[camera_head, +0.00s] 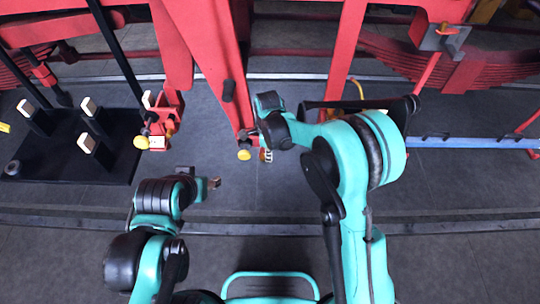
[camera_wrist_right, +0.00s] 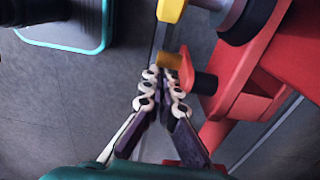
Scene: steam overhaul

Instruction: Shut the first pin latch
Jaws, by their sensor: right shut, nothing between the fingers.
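Two red brackets with yellow-knobbed pin latches show in the head view, one at the left (camera_head: 141,142) and one at the foot of a red beam in the middle (camera_head: 244,154). I cannot tell from the picture which is the first. My right gripper (camera_head: 265,154) is beside the middle latch, partly hidden by its own arm. In the right wrist view my right gripper (camera_wrist_right: 160,82) is shut and empty, its tips close to a brass-coloured piece on the red bracket (camera_wrist_right: 230,95). A yellow knob (camera_wrist_right: 172,10) lies just beyond. My left gripper (camera_head: 214,183) is small, over bare floor.
A black plate (camera_head: 60,166) with cream-topped posts lies at the left. Red beams (camera_head: 205,45) slope across the back. A blue bar (camera_head: 470,142) runs at the right. The grey floor (camera_head: 235,200) in front of the middle latch is clear.

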